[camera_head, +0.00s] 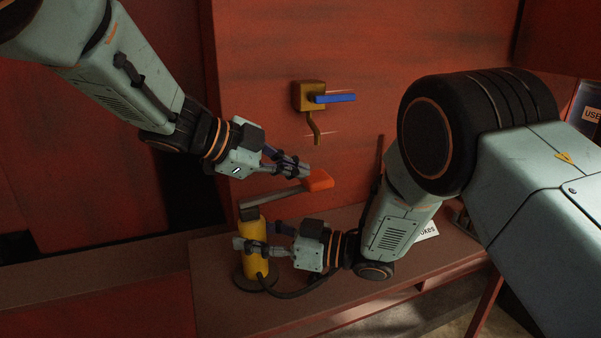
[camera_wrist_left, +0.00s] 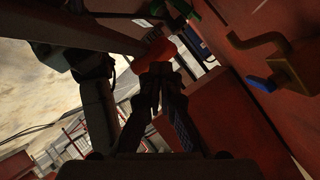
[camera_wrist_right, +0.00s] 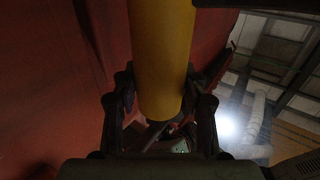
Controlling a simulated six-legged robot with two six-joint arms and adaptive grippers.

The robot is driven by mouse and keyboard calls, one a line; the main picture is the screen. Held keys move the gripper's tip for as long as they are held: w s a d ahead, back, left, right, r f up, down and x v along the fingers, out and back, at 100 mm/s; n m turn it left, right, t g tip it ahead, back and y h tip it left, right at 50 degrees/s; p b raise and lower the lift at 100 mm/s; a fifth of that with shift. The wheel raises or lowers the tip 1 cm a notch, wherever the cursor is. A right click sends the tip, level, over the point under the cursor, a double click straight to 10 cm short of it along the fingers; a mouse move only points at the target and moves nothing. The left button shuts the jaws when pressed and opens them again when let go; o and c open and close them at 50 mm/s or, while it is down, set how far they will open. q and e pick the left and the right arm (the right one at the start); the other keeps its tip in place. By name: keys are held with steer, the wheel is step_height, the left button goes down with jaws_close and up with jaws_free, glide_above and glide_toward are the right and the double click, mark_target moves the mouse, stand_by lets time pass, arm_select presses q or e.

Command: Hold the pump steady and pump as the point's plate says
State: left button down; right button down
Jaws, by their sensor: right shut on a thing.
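The yellow pump (camera_head: 256,262) stands upright on a brown ledge, on a dark round base. Its grey lever (camera_head: 275,197) slopes up to the right and ends in an orange-red grip (camera_head: 318,180). My right gripper (camera_head: 248,245) is shut around the pump's yellow body, which also fills the middle of the right wrist view (camera_wrist_right: 162,50). My left gripper (camera_head: 304,167) is just above the grip; its fingers look shut with nothing between them. In the left wrist view the grip (camera_wrist_left: 160,50) lies at the fingertips; contact is unclear. A white plate (camera_head: 428,232) ending in "okes" is mostly hidden behind my right arm.
A brass valve (camera_head: 308,95) with a blue handle (camera_head: 335,98) is on the red wall above the pump. A dark hose (camera_head: 290,294) runs from the pump along the ledge (camera_head: 225,310). A sign reading "USE" (camera_head: 592,114) is partly visible at the right edge.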

mark_target(284, 191)
arm_select(q)
steer(key=shift+s+a+r, duration=0.1)
steer(key=shift+a+r, duration=0.05)
steer(key=shift+r, duration=0.55)
steer(key=shift+a+r, duration=0.15)
steer(key=shift+r, duration=0.5)
arm_select(e)
steer(key=shift+r, duration=0.1)
arm_select(q)
steer(key=shift+r, duration=0.1)
steer(key=shift+s+a+r, duration=0.1)
steer(key=shift+a+r, duration=0.1)
steer(key=shift+r, duration=0.6)
steer(key=shift+s+a+r, duration=0.1)
steer(key=shift+a+r, duration=0.1)
steer(key=shift+r, duration=0.55)
steer(key=shift+a+r, duration=0.2)
steer(key=shift+r, duration=0.6)
arm_select(e)
steer(key=c, duration=0.6)
jaws_free()
steer(key=shift+c, duration=0.2)
